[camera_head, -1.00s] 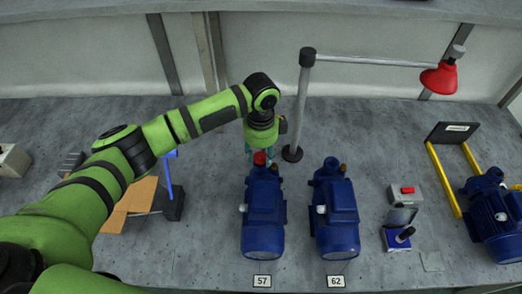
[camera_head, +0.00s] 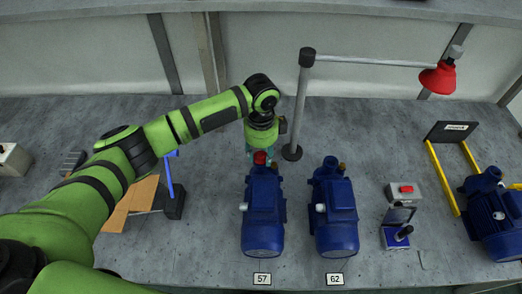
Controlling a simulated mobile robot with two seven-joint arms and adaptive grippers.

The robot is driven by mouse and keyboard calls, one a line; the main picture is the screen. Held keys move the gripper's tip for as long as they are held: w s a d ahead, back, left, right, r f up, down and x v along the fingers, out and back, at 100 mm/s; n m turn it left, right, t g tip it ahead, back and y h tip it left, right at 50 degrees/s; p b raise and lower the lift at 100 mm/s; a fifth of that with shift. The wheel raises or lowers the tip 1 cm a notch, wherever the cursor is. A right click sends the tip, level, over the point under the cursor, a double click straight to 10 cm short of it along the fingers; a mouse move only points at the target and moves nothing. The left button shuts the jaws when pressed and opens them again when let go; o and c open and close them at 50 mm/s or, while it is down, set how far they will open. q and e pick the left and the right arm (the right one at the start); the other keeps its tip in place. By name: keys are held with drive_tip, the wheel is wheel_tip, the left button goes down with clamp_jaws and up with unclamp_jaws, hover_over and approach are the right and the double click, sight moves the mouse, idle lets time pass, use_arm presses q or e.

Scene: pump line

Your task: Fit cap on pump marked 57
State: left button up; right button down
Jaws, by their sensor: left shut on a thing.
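The pump marked 57 (camera_head: 264,215) is a blue pump standing on the grey table, with its number card (camera_head: 262,279) in front of it. A red cap (camera_head: 260,158) shows at the pump's far end. My left gripper (camera_head: 259,152) points down there and is shut on the red cap. Whether the cap is seated on the pump's port or just above it I cannot tell. My gripper's fingers are partly hidden. My right gripper is not in view.
A second blue pump (camera_head: 335,212), marked 62, stands close on the right. A grey post (camera_head: 301,105) with an arm carrying a red cone (camera_head: 437,77) rises behind. A red-button box (camera_head: 402,192) and another blue pump (camera_head: 494,215) are at right. Brown cardboard (camera_head: 138,196) lies at left.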

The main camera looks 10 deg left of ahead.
use_arm(q)
drive_tip(key=shift+f, duration=0.5)
idle(0.8)
drive_tip(key=o, duration=0.8)
drive_tip(key=shift+r, duration=0.15)
wheel_tip(320, 180, up, 3)
drive_tip(key=p, duration=0.3)
drive_tip(key=shift+r, duration=0.1)
drive_tip(key=shift+r+p, duration=0.7)
drive_tip(key=shift+r, duration=0.55)
drive_tip(key=shift+r, duration=0.1)
wheel_tip(320, 180, up, 12)
drive_tip(key=shift+s+f, duration=0.1)
